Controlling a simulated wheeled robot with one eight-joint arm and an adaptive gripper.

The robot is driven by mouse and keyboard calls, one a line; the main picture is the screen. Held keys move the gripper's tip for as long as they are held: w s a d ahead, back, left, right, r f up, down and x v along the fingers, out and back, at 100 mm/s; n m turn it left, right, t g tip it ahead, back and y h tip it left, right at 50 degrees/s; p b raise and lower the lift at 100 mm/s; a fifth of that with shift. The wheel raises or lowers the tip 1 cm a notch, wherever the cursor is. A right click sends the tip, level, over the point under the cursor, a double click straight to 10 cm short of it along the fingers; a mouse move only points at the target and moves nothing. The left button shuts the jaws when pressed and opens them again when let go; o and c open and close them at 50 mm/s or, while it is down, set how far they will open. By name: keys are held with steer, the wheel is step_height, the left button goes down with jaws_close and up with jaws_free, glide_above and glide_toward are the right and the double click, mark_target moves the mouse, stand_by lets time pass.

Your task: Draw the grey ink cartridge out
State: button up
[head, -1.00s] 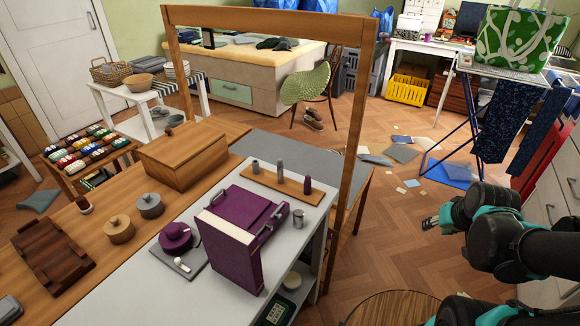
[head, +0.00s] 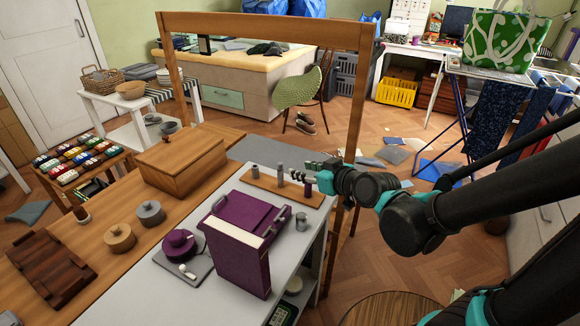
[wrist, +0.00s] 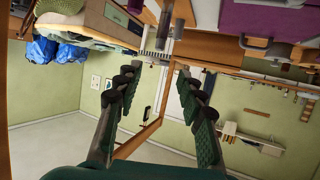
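Small upright cylinders stand in a wooden strip (head: 262,187) at the back of the white table. A short grey one (head: 255,171) is at the left, a taller grey one (head: 280,176) in the middle and a purple one (head: 307,190) at the right. I cannot tell which grey one is the ink cartridge. My gripper (head: 314,168) is level, pointing left, close to the purple cylinder and right of the grey ones. In the wrist view my gripper (wrist: 158,76) is open and empty. Grey cylinders (wrist: 180,14) show beyond its tips, cut by the top edge.
A purple box with handles (head: 245,212) and an upright purple binder (head: 240,262) stand in front of the strip. A grey cup (head: 300,222) stands at its front right. A wooden frame (head: 358,110) rises behind, its post near my arm. A wooden chest (head: 183,162) is left.

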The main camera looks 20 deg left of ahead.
mark_target(279, 163)
steer(key=x, duration=1.6)
steer(key=shift+w+a+f, duration=0.2)
steer(key=shift+w+f, duration=0.05)
steer(key=shift+w, duration=0.05)
jaws_close()
steer(key=shift+r, duration=0.2)
steer(key=shift+r, duration=3)
